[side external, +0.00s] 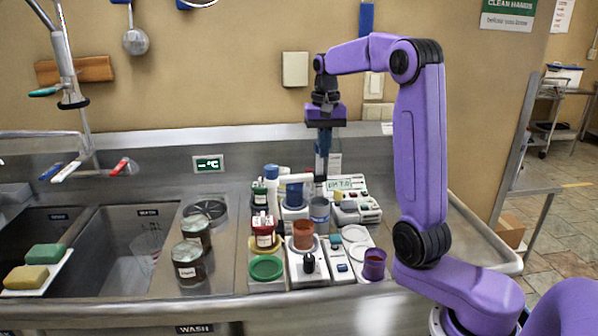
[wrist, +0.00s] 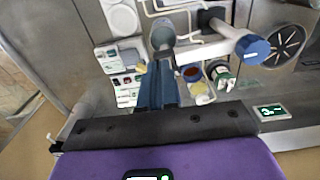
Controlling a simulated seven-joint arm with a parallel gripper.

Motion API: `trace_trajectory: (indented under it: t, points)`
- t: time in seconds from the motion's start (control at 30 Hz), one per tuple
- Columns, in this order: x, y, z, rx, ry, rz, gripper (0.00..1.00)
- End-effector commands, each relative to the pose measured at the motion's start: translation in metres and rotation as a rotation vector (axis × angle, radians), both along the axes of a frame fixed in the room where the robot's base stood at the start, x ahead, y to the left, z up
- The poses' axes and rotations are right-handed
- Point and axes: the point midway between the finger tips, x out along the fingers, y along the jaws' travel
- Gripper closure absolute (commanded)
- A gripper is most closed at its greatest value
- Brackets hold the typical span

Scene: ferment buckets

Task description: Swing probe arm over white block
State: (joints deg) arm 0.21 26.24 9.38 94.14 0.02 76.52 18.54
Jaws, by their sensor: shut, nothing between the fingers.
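The probe arm (wrist: 200,48) looks like a pale bar joined to a blue-capped post (wrist: 252,50) in the wrist view. In the side view the post's blue cap (side external: 271,170) stands left of my gripper, with the bar (side external: 297,178) reaching right. My gripper (side external: 322,178) points down behind the instruments, its blue fingers shut and empty. In the wrist view the fingertips (wrist: 160,66) appear close to the bar's left end; I cannot tell whether they touch. Several white blocks stand nearby, including one with a black knob (side external: 296,268); I cannot tell which is the task's white block.
A meter (side external: 345,184) stands right of my gripper. Two jars (side external: 188,264) stand left, beside the sink (side external: 120,250). The wall is close behind; the counter's right end is clear.

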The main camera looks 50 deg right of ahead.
Motion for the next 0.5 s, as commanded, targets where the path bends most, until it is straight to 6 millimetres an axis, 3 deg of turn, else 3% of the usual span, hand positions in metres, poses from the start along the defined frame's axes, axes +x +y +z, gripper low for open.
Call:
trace_trajectory:
  t: [0.5]
  points:
    - [0.0053, -0.0076, 0.0, -0.001, -0.001, 0.0, 1.0]
